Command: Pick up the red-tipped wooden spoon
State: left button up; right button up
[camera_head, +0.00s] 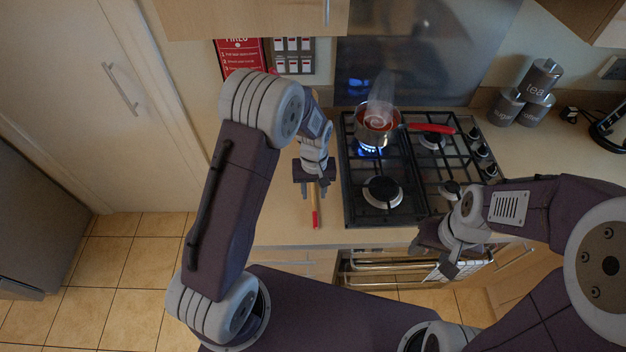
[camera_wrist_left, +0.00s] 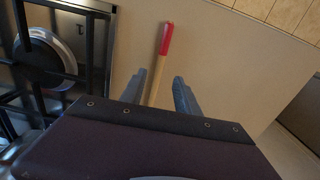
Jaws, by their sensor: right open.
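The wooden spoon (camera_head: 315,217) lies on the counter left of the hob, with its red tip pointing to the counter's front edge. In the left wrist view the spoon (camera_wrist_left: 164,42) shows its red end and part of its pale wooden shaft; the rest is hidden behind my gripper. My left gripper (camera_head: 312,190) is above the shaft. In the wrist view its two fingers (camera_wrist_left: 160,77) stand apart on either side of the shaft, with gaps showing. My right gripper (camera_head: 436,258) is open and empty in front of the hob, away from the spoon.
A gas hob (camera_head: 382,215) stands right of the spoon. A steaming pan (camera_head: 378,135) with a red handle sits over a lit burner. Several canisters (camera_head: 536,88) stand at the back right. The counter (camera_head: 278,222) around the spoon is clear.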

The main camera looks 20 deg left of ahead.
aim_at(314, 204)
pick_arm(q)
jog(key=shift+a+f, duration=0.15)
jog(key=shift+a, duration=0.05)
jog(key=shift+f, duration=0.25)
jog(key=f, duration=0.1)
jog(key=f+p, duration=0.1)
jog(key=f, duration=0.2)
jog(key=shift+d+p, duration=0.3)
jog(key=shift+w+f, duration=0.1)
jog(key=shift+f, duration=0.25)
jog(key=shift+a, duration=0.1)
jog(key=c, duration=0.5)
grip_shut()
